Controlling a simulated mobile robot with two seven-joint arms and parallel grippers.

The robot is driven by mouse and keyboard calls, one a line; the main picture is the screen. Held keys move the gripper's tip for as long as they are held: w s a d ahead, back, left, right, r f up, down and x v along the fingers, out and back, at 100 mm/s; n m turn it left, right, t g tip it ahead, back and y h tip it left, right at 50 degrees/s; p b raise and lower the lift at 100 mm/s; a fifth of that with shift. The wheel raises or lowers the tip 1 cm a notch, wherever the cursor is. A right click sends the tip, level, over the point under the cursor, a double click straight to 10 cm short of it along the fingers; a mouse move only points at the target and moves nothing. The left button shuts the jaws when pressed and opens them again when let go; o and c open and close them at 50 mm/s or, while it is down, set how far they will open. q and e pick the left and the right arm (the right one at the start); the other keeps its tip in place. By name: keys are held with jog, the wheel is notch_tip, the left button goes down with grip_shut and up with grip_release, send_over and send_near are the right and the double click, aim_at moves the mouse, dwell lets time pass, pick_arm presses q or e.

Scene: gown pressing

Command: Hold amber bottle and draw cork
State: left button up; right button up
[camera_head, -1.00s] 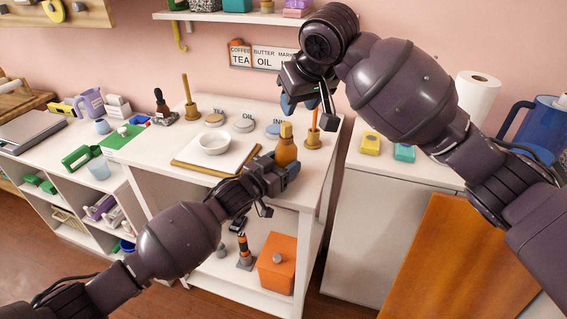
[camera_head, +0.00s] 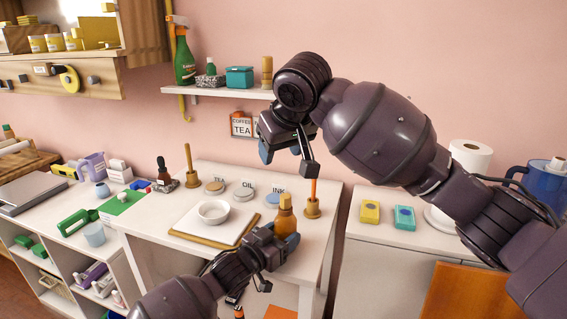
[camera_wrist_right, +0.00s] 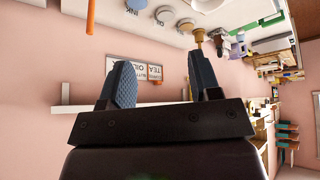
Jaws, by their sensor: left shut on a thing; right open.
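The amber bottle (camera_head: 285,222) stands upright at the right front of the white table, with a yellowish cork (camera_head: 285,200) in its neck. My left gripper (camera_head: 281,243) is shut on the bottle's body from the front and hides its lower part. My right gripper (camera_head: 284,153) is open and empty, above and behind the bottle, clear of the cork. In the right wrist view its two blue-grey fingers (camera_wrist_right: 160,85) stand apart with nothing between them.
A white bowl (camera_head: 213,211) sits on a board left of the bottle. Round lids (camera_head: 244,193) lie behind. A wooden holder with an orange stick (camera_head: 313,205) stands close on the right. A wall shelf (camera_head: 220,92) hangs behind my right gripper.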

aim_at(283, 196)
jog(key=w+a+n+g+h, duration=0.1)
jog(key=w+n+g+h, duration=0.1)
jog(key=w+n+g, duration=0.35)
jog(key=f+n, duration=0.2)
jog(key=f, duration=0.2)
jog(key=s+d+f+n, duration=0.1)
jog(key=f+n, duration=0.2)
jog(key=f, duration=0.2)
jog(key=f+n, duration=0.3)
jog(key=f, duration=0.1)
jog(key=shift+s+d+f+g, duration=0.2)
jog(key=shift+f+g, duration=0.05)
jog(key=shift+f, duration=0.15)
jog(key=shift+c, duration=0.3)
grip_shut()
dwell(0.3)
